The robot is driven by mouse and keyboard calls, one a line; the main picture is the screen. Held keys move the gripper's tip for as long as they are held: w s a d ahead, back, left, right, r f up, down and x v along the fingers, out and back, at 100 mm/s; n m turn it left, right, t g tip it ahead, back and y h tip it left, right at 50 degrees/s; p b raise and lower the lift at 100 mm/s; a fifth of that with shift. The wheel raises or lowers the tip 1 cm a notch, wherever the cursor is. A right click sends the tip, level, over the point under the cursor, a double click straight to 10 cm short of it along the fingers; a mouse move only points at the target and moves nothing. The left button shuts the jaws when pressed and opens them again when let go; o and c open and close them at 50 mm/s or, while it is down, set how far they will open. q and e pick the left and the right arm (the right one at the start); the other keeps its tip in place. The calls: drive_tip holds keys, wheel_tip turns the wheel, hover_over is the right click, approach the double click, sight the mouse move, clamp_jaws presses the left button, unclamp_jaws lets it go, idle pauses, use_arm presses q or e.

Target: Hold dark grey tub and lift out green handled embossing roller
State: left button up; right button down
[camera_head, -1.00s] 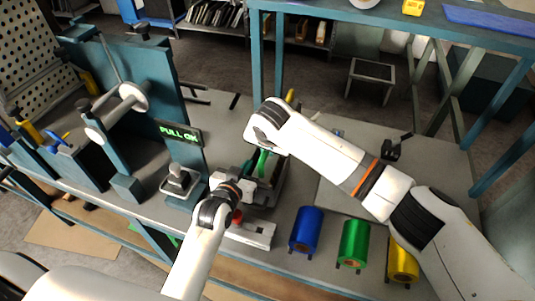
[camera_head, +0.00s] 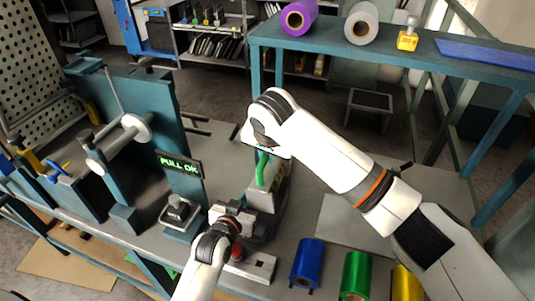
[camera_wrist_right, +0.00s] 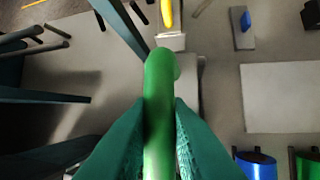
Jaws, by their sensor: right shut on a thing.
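My right gripper (camera_wrist_right: 160,125) is shut on the green handle (camera_wrist_right: 158,90) of the embossing roller. In the head view the green handle (camera_head: 261,172) hangs below my right wrist, with a light grey block-like head (camera_head: 265,192) under it. The dark grey tub (camera_head: 268,228) is below, partly hidden; I cannot tell whether the head is fully clear of its rim. My left gripper (camera_head: 236,216) is at the tub's left side; its fingertips are too small and hidden to tell whether they grip the rim.
Blue (camera_head: 307,262), green (camera_head: 356,275) and yellow (camera_head: 406,285) foil rolls lie at the bench's front right. A teal press with a PULL OK sign (camera_head: 180,164) stands left. A raised shelf (camera_head: 400,62) is at the back right. A yellow-handled tool (camera_wrist_right: 167,12) lies beyond my right gripper.

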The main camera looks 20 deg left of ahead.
use_arm(q)
drive_tip(key=shift+o, duration=1.4)
drive_tip(key=shift+r, duration=0.1)
use_arm(e)
drive_tip(key=shift+r, duration=0.1)
